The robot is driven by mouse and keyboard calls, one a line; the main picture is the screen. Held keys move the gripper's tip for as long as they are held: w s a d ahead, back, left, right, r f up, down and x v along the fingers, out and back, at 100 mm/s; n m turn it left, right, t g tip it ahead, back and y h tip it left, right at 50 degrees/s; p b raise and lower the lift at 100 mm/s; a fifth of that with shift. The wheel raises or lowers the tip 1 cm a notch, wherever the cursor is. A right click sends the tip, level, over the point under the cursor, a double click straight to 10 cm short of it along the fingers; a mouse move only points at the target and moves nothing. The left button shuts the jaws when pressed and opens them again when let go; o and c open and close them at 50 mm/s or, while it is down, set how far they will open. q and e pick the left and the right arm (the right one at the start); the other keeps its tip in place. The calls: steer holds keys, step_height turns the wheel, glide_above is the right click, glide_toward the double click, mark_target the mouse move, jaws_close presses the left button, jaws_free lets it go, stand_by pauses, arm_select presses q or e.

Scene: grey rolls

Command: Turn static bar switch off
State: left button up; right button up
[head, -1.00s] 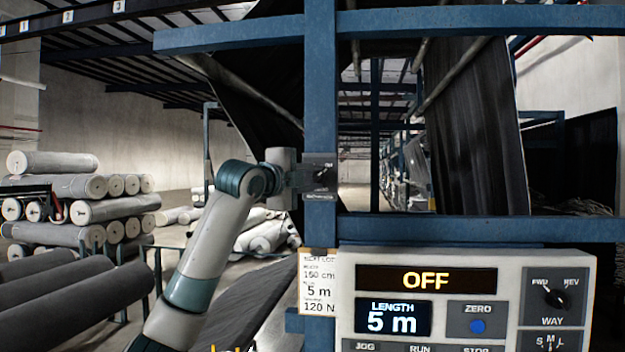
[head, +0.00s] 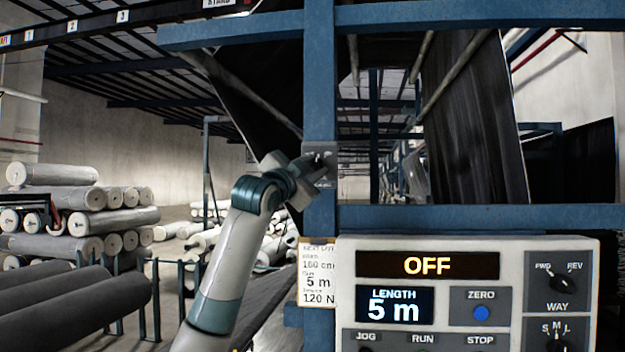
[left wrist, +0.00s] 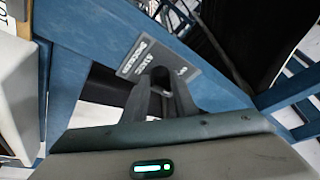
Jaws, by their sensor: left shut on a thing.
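The static bar switch is a small dark grey plate (head: 319,150) on the blue upright post, left of the control panel. It also shows in the left wrist view as a tilted plate (left wrist: 133,60) with white lettering, too small to read fully. My left gripper (head: 312,168) is at the plate, rolled at an angle to the post. In the left wrist view its fingers (left wrist: 163,83) are shut on the switch knob, which they mostly hide. I cannot tell where the knob points. My right gripper is in neither view.
A control panel (head: 465,318) right of the post shows OFF and 5 m. A paper tag (head: 317,285) hangs beside it. Blue beams (head: 480,218) frame the machine. Grey fabric rolls (head: 75,307) lie at the left.

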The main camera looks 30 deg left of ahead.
arm_select(q)
steer(key=n+y+b, duration=0.1)
steer(key=n+y, duration=0.1)
steer(key=n, duration=0.2)
steer(key=n+y+b, duration=0.2)
steer(key=n, duration=0.2)
steer(key=n+y+b, duration=0.2)
steer(key=n, duration=0.2)
steer(key=shift+w+d+f, duration=0.15)
steer(key=shift+d+f, duration=0.15)
steer(key=shift+d, duration=0.1)
steer(key=shift+n, duration=0.4)
steer(key=shift+r, duration=0.1)
steer(key=o, duration=1)
steer(key=shift+o, duration=0.2)
steer(key=shift+b, duration=0.35)
